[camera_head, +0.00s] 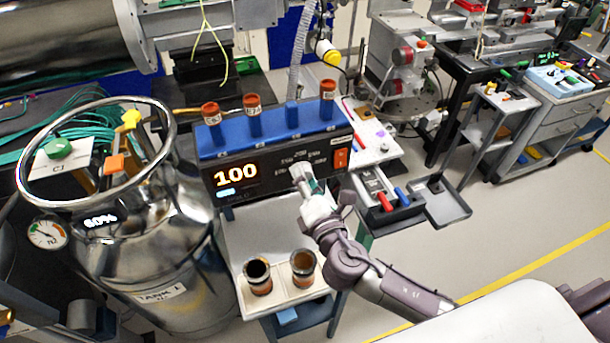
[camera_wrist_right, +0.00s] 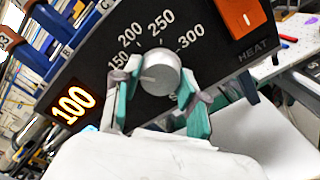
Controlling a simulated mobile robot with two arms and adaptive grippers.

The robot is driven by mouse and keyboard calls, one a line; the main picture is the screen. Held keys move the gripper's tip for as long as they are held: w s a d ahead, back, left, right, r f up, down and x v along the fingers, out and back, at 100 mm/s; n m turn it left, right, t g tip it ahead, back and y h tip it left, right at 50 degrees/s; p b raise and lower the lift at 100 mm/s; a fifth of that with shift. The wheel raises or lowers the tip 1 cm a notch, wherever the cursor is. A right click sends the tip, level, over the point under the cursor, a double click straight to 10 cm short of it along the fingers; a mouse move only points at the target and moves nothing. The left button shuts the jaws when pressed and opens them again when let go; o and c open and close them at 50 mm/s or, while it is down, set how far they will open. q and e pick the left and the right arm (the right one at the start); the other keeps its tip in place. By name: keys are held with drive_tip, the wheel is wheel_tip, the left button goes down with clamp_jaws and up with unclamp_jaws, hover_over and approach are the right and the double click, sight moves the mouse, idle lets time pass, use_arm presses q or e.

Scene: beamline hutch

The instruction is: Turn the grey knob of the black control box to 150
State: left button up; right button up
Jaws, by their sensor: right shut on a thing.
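The black control box (camera_head: 280,168) stands on a small table, with a blue block on top. Its orange display (camera_head: 236,174) reads 100. The grey knob (camera_wrist_right: 160,70) is round, on the box's front panel, below a printed scale including 150, 200, 250 and 300. A light mark on the knob's face points to the left, toward the lower end of the scale. My right gripper (camera_wrist_right: 158,92) is shut on the knob, its teal-padded fingers on either side of it. In the head view my right gripper (camera_head: 307,184) partly hides the knob. My left gripper is not in view.
An orange switch (camera_head: 341,158) marked HEAT sits right of the knob. Orange-capped vials (camera_head: 253,115) stand in the blue block. Two dark-filled jars (camera_head: 303,262) stand in front of the box. A steel tank (camera_head: 150,240) is close on the left.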

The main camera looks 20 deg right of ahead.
idle(0.4)
drive_tip(key=o, duration=1.1)
drive_tip(key=shift+o, duration=0.2)
drive_tip(key=s, duration=1.2)
drive_tip(key=shift+d, duration=0.2)
